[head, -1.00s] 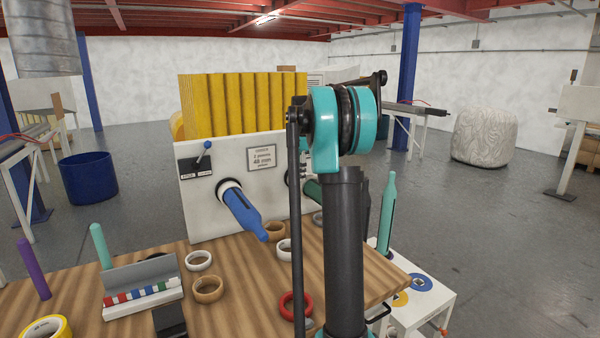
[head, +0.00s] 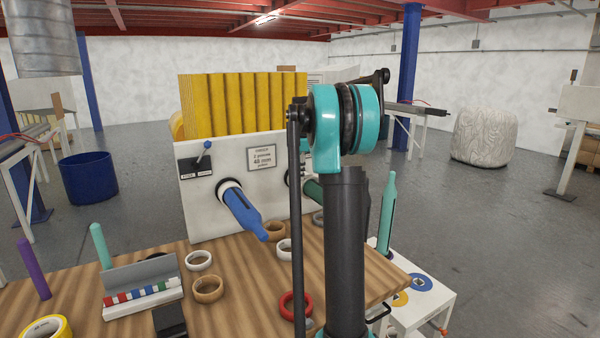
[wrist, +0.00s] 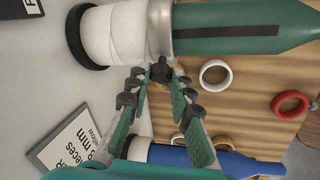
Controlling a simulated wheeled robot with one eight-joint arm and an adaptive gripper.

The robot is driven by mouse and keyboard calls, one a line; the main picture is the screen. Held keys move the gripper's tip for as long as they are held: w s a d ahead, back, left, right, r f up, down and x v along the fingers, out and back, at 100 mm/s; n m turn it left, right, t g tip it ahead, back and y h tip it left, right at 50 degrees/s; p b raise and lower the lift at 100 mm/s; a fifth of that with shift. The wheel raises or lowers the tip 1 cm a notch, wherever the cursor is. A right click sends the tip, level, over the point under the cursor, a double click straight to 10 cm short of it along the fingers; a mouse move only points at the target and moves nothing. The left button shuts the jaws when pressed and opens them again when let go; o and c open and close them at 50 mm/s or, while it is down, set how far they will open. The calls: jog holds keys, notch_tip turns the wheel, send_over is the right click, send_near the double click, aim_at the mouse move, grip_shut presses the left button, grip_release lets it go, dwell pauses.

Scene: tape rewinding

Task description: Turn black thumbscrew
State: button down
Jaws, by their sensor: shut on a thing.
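The black thumbscrew (wrist: 160,72) sticks out of the silver collar (wrist: 159,28) on the green spindle (wrist: 235,27) in the wrist view. My gripper (wrist: 158,75) has its two fingertips closed on the thumbscrew from either side. A white core (wrist: 113,35) sits on the shaft beside the collar. In the head view my arm hides the thumbscrew and my gripper; only part of the green spindle (head: 312,190) shows behind the arm.
A blue spindle (head: 242,212) sticks out of the white machine panel (head: 215,155), close beside my gripper in the wrist view (wrist: 200,160). Tape rings, including a red one (head: 285,304), lie on the wooden table (head: 245,300). A teal spindle (head: 387,215) stands at right.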

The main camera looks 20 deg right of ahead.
jog(key=m+t, duration=0.2)
jog(key=m, duration=0.1)
jog(key=shift+s+a+h, duration=0.1)
jog(key=shift+s+h, duration=0.05)
jog(key=shift+h, duration=0.15)
jog(key=m+t+h, duration=0.1)
jog(key=m+t, duration=0.1)
jog(key=m, duration=0.2)
jog(key=shift+s+a+f, duration=0.1)
jog(key=shift+f, duration=0.05)
jog(key=m+t+h, duration=0.1)
jog(key=m, duration=0.1)
jog(key=m+h, duration=0.1)
jog(key=m, duration=0.1)
jog(key=shift+a+m+t+h, duration=0.15)
jog(key=shift+m+t+h, duration=0.15)
jog(key=shift+t, duration=0.1)
jog(key=shift+w+a+f+m+g+h, duration=0.15)
jog(key=shift+m+g+h, duration=1.25)
jog(key=shift+m, duration=2.55)
jog(key=shift+w+a+f+m+g+h, duration=0.1)
jog(key=shift+m+g+h, duration=1.25)
jog(key=shift+m, duration=2.65)
jog(key=shift+w+a+f+m+g+h, duration=0.15)
jog(key=shift+m+g+h, duration=1.25)
jog(key=shift+m, duration=2.55)
jog(key=shift+m+t+h, duration=0.25)
jog(key=shift+m+h, duration=0.05)
jog(key=shift+h, duration=0.15)
